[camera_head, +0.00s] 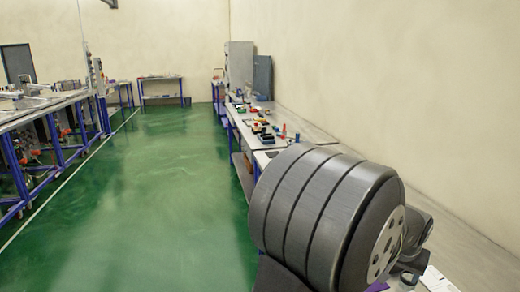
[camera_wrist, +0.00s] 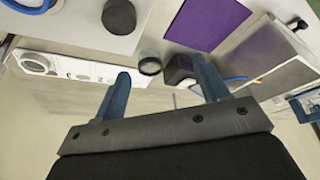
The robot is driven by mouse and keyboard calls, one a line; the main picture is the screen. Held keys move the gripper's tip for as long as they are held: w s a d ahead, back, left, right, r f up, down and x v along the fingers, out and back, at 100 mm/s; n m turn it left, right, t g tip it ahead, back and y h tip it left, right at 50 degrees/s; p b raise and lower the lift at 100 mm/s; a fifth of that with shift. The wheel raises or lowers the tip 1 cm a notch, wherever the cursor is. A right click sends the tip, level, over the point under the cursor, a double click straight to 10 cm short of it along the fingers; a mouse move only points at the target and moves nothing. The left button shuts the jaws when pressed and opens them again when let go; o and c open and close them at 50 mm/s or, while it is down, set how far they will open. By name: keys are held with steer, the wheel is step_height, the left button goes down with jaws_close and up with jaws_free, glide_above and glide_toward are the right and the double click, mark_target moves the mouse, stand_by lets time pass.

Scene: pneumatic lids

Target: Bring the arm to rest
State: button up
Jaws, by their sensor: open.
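My gripper (camera_wrist: 161,70) shows in the wrist view with its two blue fingers wide apart. Nothing is held between them. A small dark round piece (camera_wrist: 150,66) appears in the gap between the fingers, beyond them; I cannot tell how far off it is. A dark block (camera_wrist: 180,70) lies close to the right finger and is partly hidden by it. In the head view a large dark ribbed part of my arm fills the lower right, and the gripper cannot be made out there.
The wrist view shows a purple panel (camera_wrist: 208,22), a grey box (camera_wrist: 268,52), a black knob (camera_wrist: 118,16) on a light plate and a white panel (camera_wrist: 65,66). In the head view a long bench (camera_head: 240,122) with small items runs along the right wall. The green floor (camera_head: 150,190) is clear.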

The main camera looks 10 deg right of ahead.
steer(key=w, duration=0.1)
steer(key=w+f, duration=0.1)
steer(key=shift+w+a+f, duration=0.2)
steer(key=shift+w+f, duration=0.1)
steer(key=shift+w, duration=0.05)
